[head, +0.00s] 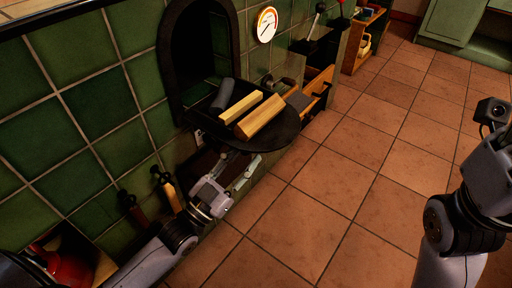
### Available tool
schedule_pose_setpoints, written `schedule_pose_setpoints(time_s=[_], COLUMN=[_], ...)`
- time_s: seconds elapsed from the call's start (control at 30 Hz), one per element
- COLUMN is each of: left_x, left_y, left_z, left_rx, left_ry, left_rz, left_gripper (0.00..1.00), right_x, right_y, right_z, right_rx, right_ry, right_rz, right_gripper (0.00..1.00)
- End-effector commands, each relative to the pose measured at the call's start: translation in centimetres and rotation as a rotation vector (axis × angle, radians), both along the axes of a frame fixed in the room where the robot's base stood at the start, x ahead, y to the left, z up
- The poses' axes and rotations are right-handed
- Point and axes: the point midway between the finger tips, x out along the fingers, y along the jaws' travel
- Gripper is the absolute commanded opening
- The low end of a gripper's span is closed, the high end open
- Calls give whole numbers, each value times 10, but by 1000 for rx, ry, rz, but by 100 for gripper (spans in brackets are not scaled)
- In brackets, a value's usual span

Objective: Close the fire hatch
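The fire hatch is a dark arched opening (193,50) in the green tiled wall. Its black door (284,130) is folded down and sticks out from the wall like a shelf. On the door lie two pale wood pieces, one thinner (241,107) and one thicker (261,117), and a dark grey cylinder-like piece (222,95). My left gripper (236,168) is just below the door's front edge, its fingers apart with nothing seen between them. Whether it touches the door I cannot tell. My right arm shows at the right edge, but its gripper fingers are not visible.
A round dial (266,24) hangs on the wall right of the hatch. Wooden boxes (317,88) and a low shelf (364,40) stand along the wall beyond. Small-handled tools (166,188) are at the wall below. The terracotta floor (345,190) at right is clear.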

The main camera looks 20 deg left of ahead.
Motion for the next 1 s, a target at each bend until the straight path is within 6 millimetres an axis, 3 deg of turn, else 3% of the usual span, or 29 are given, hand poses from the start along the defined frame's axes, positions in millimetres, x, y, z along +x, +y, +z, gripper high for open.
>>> schedule_pose_setpoints(time_s=[0.23, 0.67, 1.0], left_x=[32, 40, 40], left_y=[-14, -18, -18], left_z=[13, 18, 18], left_rx=[-1, 0, 0], left_ry=[-3, 1, 1], left_rz=[-1, 0, 0], left_gripper=[33, 33, 11], right_x=[-9, -12, -12], right_y=[1, 1, 1], right_z=[3, 6, 6], right_rx=[-2, -3, -4], right_ry=[-40, -51, -51], right_rz=[-2, -2, -3], right_gripper=[52, 52, 52])
